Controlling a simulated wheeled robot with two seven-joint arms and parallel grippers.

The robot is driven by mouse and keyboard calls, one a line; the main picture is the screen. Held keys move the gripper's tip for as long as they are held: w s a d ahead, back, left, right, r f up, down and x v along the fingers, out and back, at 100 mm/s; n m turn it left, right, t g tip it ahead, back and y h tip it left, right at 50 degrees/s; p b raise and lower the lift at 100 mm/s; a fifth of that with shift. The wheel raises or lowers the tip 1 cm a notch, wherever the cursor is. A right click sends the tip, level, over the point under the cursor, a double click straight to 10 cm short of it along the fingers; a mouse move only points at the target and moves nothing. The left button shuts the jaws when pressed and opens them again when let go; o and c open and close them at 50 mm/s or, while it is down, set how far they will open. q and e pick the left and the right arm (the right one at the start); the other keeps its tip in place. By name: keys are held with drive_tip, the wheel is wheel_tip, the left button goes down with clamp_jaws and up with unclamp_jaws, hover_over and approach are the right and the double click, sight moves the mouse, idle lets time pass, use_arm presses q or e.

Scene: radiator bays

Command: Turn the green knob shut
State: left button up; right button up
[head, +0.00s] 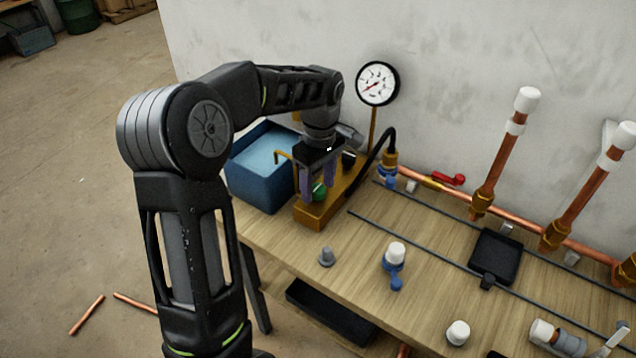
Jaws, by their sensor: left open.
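The green knob (319,191) sits on the brass-coloured block (318,214) at the left end of the wooden bench. My left gripper (317,192) points down over the block, its two purple fingers apart, one on either side of the knob. The fingers partly hide the knob, and I cannot tell whether they touch it. My right gripper does not show.
A blue bin (259,187) of water stands left of the block. A pressure gauge (377,84) and black hose (382,150) rise behind it. Copper pipes (499,152) with white caps stand along the wall. A blue-handled valve (394,261) and grey cone (327,256) sit in front.

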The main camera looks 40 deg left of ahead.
use_arm(q)
drive_tip(key=shift+c, duration=0.4)
clamp_jaws()
drive_tip(key=shift+m, duration=0.4)
drive_tip(key=m, duration=0.7)
drive_tip(key=shift+m, duration=0.4)
drive_tip(key=m, duration=0.4)
drive_tip(key=shift+m+p, duration=0.3)
drive_tip(key=shift+p, duration=0.05)
drive_tip(key=m, duration=0.4)
drive_tip(key=shift+m, duration=0.4)
